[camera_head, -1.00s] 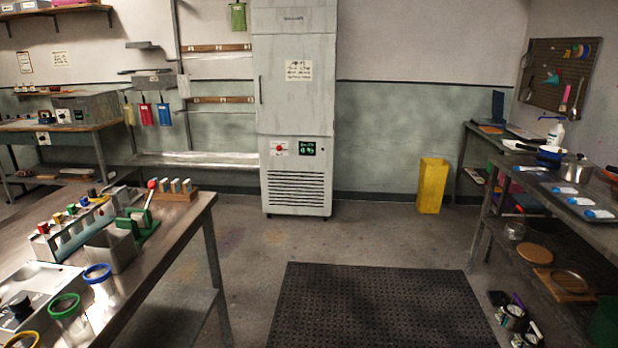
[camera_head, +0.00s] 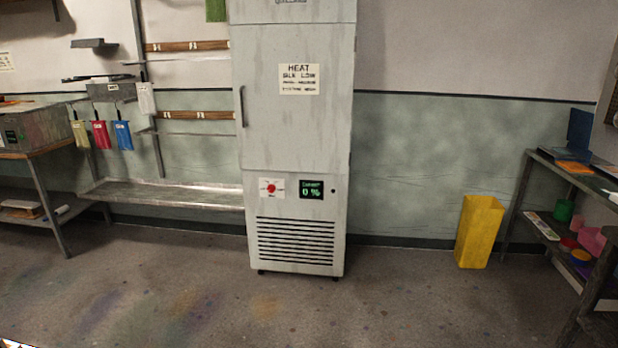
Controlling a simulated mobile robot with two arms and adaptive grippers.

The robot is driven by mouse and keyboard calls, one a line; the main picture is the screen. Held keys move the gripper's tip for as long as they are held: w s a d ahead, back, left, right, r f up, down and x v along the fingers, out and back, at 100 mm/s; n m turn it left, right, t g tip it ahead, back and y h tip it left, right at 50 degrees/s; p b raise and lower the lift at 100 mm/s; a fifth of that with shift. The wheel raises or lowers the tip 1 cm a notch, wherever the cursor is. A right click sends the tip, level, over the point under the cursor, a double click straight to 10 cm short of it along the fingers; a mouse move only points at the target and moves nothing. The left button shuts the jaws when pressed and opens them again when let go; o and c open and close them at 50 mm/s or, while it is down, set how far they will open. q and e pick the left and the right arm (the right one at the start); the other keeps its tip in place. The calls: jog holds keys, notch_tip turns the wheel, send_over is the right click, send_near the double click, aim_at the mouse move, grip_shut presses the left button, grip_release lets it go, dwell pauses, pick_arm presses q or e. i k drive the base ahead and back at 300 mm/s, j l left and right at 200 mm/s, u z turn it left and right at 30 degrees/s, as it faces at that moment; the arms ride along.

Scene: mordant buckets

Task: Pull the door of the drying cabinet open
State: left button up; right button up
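The drying cabinet (camera_head: 295,150) is a tall pale grey cabinet against the back wall, just left of the middle of the view. Its door (camera_head: 290,110) is shut and carries a paper sign about heat. A dark vertical handle (camera_head: 241,107) sits on the door's left edge. Below the door are a red knob (camera_head: 271,188), a small green-lit display (camera_head: 311,189) and a slotted vent. Neither of my grippers shows in the head view.
A yellow bin (camera_head: 479,232) stands on the floor right of the cabinet. A metal rack with a low shelf (camera_head: 165,194) adjoins its left side. A workbench (camera_head: 30,150) is at the left, another table (camera_head: 575,180) at the right. The floor in front of the cabinet is clear.

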aim_at(292, 84)
jog(key=i+u, duration=0.15)
jog(key=i, duration=0.3)
jog(key=i+l+u, duration=0.2)
jog(key=i, duration=0.2)
jog(key=i+l+u, duration=0.15)
jog(key=i, duration=0.3)
jog(key=i+l+u, duration=0.2)
jog(key=i, duration=0.2)
